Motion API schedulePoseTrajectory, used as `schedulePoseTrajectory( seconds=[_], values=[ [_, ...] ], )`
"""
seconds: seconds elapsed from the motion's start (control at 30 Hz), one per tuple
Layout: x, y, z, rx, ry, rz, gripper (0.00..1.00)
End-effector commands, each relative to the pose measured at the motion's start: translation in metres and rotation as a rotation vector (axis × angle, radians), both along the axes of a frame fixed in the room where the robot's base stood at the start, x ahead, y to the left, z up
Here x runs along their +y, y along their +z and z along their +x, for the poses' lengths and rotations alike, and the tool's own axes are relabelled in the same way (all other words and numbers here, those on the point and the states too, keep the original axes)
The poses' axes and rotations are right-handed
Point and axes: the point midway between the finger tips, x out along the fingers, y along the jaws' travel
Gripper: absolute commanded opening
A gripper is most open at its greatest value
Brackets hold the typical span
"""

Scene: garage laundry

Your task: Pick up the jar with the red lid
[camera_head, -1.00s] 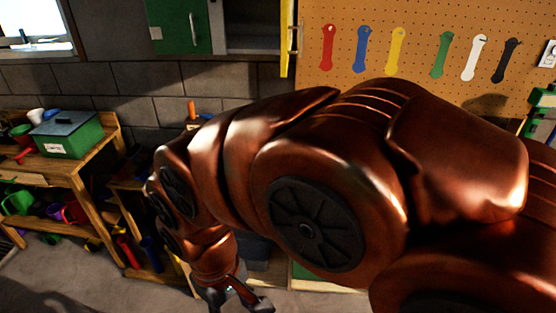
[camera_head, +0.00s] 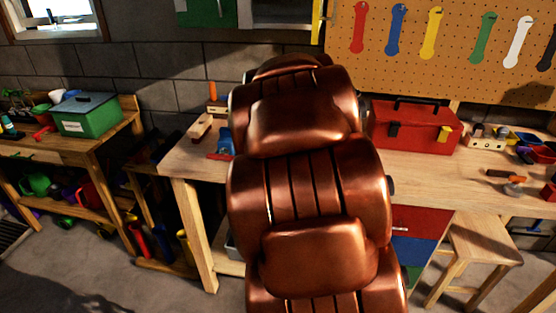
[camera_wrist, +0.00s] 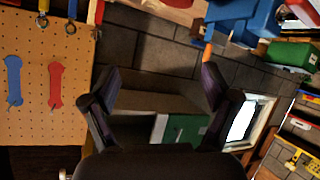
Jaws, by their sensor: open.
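I cannot make out a jar with a red lid in either current view. My arm covers the middle of the head view and may hide part of the workbench. My gripper (camera_wrist: 160,82) shows in the wrist view with its two dark fingers spread wide and nothing between them. It is hidden in the head view. Beyond the fingers are the block wall and a grey and green wall cabinet (camera_wrist: 185,130), seen turned over.
A wooden workbench (camera_head: 430,180) carries a red toolbox (camera_head: 415,125), a blue vise-like tool (camera_head: 225,140) and small items. A stool (camera_head: 478,250) stands in front. A shelf (camera_head: 65,150) with a green box (camera_head: 85,115) is at left. Floor between is clear.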

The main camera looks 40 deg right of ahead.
Motion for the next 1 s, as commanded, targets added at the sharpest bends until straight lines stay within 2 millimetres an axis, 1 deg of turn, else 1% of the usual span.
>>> schedulePoseTrajectory(
  seconds=[0.03,0.13,0.2,0.3,0.4,0.5,0.63,0.73,1.0],
  values=[
    [-0.015,-0.016,0.003,-0.027,0.021,-0.005,0.86],
    [-0.031,-0.028,0.015,-0.095,0.093,-0.004,0.86],
    [-0.04,-0.04,0.019,-0.135,0.149,0.012,0.86],
    [-0.045,-0.059,0.022,-0.184,0.229,0.05,0.86],
    [-0.046,-0.077,0.021,-0.223,0.297,0.1,0.86],
    [-0.044,-0.088,0.018,-0.251,0.348,0.141,0.86],
    [-0.041,-0.096,0.016,-0.268,0.385,0.175,0.86],
    [-0.04,-0.098,0.019,-0.274,0.398,0.185,0.86],
    [-0.044,-0.103,0.04,-0.273,0.398,0.183,0.86]
  ],
)
